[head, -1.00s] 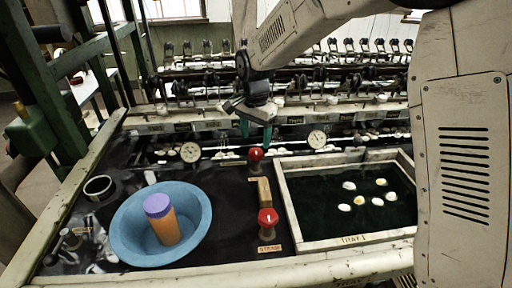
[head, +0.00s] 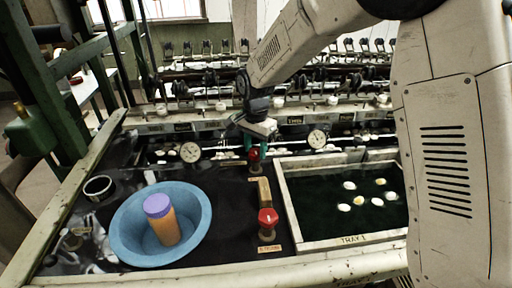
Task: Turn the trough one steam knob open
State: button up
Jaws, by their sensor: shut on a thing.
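Two red knobs stand on the dark bench left of the tray. My gripper (head: 257,146) points down with its green fingers on either side of the back red knob (head: 254,155), shut on it. The fingers partly hide this knob. The front red knob (head: 267,217) stands nearer to me, free of the gripper, with a white mark on its top. A small tan label plate (head: 269,249) lies in front of it, its writing too small to read surely. I cannot tell from the labels which knob is the trough one steam knob.
A framed tray (head: 287,215) of dark liquid with several pale cocoons lies to the right. A blue basin (head: 125,222) holding an orange bottle with a purple cap (head: 158,206) is at left. A tan block (head: 264,191) sits between the knobs. Dials and reeling machinery stand behind.

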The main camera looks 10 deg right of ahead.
jog(key=n, duration=0.4)
jog(key=shift+n, duration=0.3)
jog(key=n, duration=0.4)
jog(key=shift+n, duration=0.3)
jog(key=n, duration=0.4)
jog(key=shift+n, duration=2.4)
jog(key=o, duration=1)
jog(key=shift+c, duration=0.2)
